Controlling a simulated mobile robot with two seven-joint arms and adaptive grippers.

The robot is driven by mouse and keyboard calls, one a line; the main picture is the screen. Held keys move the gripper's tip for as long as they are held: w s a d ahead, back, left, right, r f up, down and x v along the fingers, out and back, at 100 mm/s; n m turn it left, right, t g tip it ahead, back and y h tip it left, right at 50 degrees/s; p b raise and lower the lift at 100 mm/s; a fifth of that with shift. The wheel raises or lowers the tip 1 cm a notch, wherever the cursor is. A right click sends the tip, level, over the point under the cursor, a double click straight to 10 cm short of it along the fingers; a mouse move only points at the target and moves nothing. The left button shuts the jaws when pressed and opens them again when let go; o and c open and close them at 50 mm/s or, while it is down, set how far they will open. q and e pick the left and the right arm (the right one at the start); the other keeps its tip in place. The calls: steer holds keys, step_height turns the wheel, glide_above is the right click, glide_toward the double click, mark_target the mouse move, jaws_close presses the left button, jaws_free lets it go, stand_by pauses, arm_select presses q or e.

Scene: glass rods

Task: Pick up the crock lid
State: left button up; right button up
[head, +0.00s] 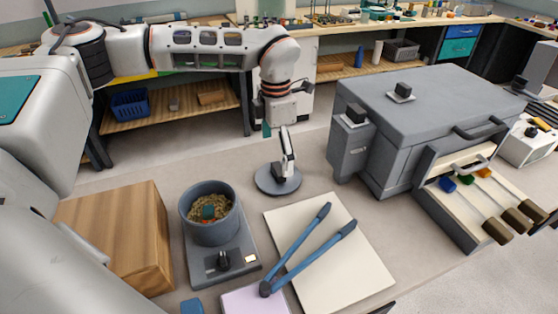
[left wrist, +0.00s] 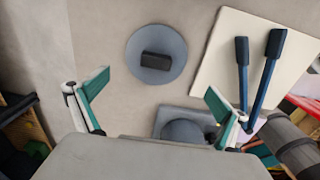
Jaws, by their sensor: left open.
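The crock lid (head: 265,185) is a round blue-grey disc with a dark block-like knob, lying flat on the grey table near the middle of the head view. It also shows in the left wrist view (left wrist: 140,38), with its dark knob (left wrist: 156,62) facing up. My left gripper (head: 278,142) is above the lid, pointing down, and one finger overlaps the lid in the head view. In the left wrist view its two teal-and-white fingers (left wrist: 157,84) are wide apart, with nothing between them. The lid lies ahead of them. My right gripper is not in view.
A grey crock (head: 212,232) with grainy contents stands on a scale-like base (head: 205,268), left of a cream board (head: 345,265) bearing blue tongs (head: 310,246). A wooden block (head: 115,235) is at left. A grey kiln-like box (head: 425,100) with an open drawer of rods stands right.

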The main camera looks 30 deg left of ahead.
mark_target(278, 169)
arm_select(q)
steer(key=shift+w+a, duration=0.15)
steer(key=shift+w, duration=0.15)
steer(key=shift+w+f, duration=0.1)
steer(key=shift+f, duration=0.1)
step_height(278, 169, down, 2)
steer(key=shift+f, duration=0.15)
steer(key=f, duration=0.5)
steer(key=shift+w, duration=0.25)
steer(key=shift+c, duration=0.4)
steer(key=c, duration=1.9)
steer(key=shift+s, duration=0.1)
steer(key=c, duration=0.4)
